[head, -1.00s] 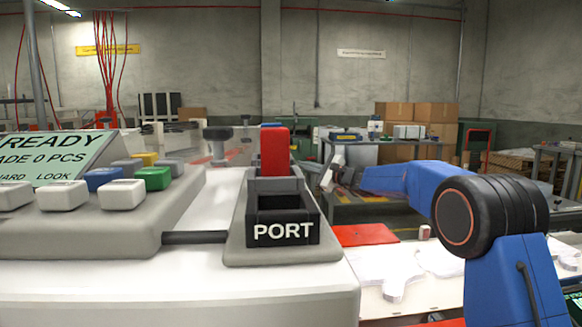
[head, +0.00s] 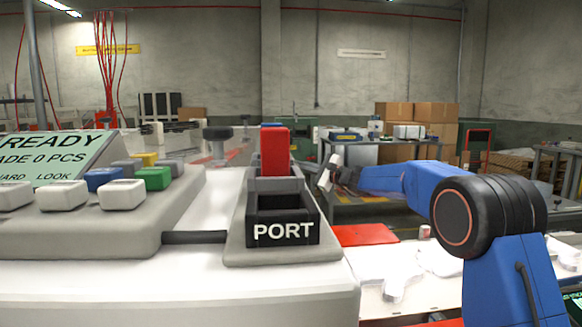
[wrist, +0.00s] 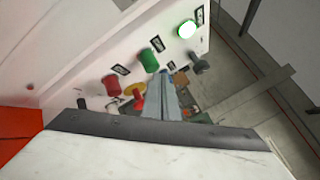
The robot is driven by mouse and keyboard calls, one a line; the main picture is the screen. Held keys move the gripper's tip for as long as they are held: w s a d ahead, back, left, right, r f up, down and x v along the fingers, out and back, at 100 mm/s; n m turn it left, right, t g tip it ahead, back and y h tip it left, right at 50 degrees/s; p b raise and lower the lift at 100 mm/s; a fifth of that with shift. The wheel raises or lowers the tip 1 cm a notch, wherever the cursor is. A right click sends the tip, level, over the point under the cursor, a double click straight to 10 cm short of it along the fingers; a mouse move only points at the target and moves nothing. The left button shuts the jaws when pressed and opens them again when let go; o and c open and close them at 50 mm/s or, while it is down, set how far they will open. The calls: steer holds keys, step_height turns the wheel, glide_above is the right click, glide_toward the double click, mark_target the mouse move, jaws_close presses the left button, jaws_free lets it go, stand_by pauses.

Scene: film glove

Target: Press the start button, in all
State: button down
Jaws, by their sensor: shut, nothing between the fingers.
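In the wrist view a pale panel carries a green button (wrist: 149,58), a red button (wrist: 112,85), a red knob on a yellow ring (wrist: 138,92), a black knob (wrist: 201,66) and a lit pale-green lamp (wrist: 187,29). Their small labels are unreadable, so I cannot tell which is the start button. My gripper (wrist: 163,78) shows as grey fingers, shut and empty, pointing at the panel just below the green button. Contact cannot be told. In the head view my gripper is small and far off, at the end of my blue arm.
In the head view a grey console (head: 90,230) with a READY screen (head: 60,155) and coloured keys stands at left. A PORT box (head: 283,222) with a red block (head: 274,150) sits beside it. A red sheet (head: 365,235) and white cut pieces (head: 405,270) lie at right.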

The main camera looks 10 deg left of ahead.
steer(key=shift+s+a, duration=0.1)
steer(key=shift+a, duration=0.3)
stand_by(0.5)
stand_by(0.3)
steer(key=shift+w+d, duration=0.2)
steer(key=shift+d, duration=0.6)
steer(key=shift+w+d, duration=0.25)
steer(key=shift+d, duration=0.55)
steer(key=shift+w+d, duration=0.2)
steer(key=shift+d, duration=0.6)
steer(key=shift+w+d, duration=0.25)
steer(key=shift+d, duration=0.55)
